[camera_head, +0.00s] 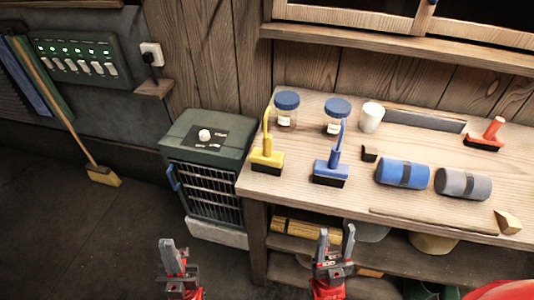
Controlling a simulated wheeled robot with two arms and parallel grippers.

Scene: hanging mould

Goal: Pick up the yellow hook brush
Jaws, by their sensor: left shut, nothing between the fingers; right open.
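The yellow hook brush (268,155) stands upright near the left end of the wooden workbench (257,183), black bristles down and its hooked handle up. A blue hook brush (331,168) of similar shape stands to its right. My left gripper (172,243) is shut and empty, low in front of the dark cabinet, left of and below the yellow brush. My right gripper (335,236) is open and empty in front of the bench's lower shelf, below the blue brush. Both grippers are apart from the brushes.
Two blue-lidded jars (287,112), a white cup (371,117), a blue roll (402,173), a grey roll (462,184) and a red-handled brush (486,135) are on the bench. A dark cabinet (207,160) stands left of it. A broom (103,174) leans at left.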

